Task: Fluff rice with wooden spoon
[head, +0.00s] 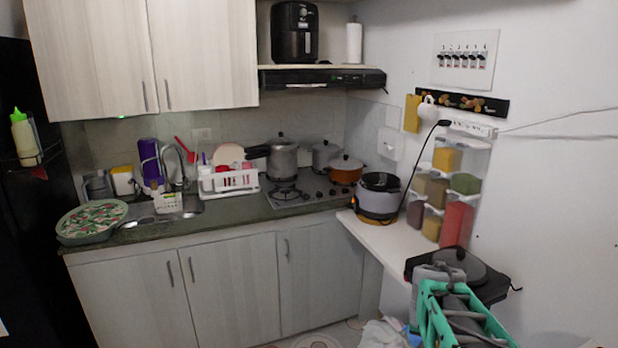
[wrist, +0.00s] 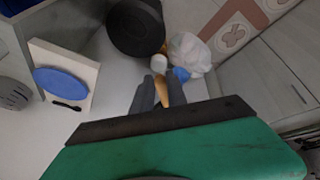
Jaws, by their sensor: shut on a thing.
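In the wrist view, my gripper (wrist: 161,78) has its two grey fingers close together on a slim tan piece (wrist: 163,92). It looks like part of the wooden spoon, but its full shape is hidden. In the head view, a silver and black rice cooker (head: 378,207) stands on the white side counter, with a small orange light on its front. I cannot make out any rice in it. My teal and grey arm end shows at the bottom right of the head view, in front of and below the cooker; its fingertips are not clear there.
A black hot plate with a dark lidded pan (head: 460,265) is near my arm. Clear spice dispensers (head: 437,190) hang on the right wall. A stove with pots, an orange pot (head: 346,172) among them, is at the back. A white bag (wrist: 187,50) lies below.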

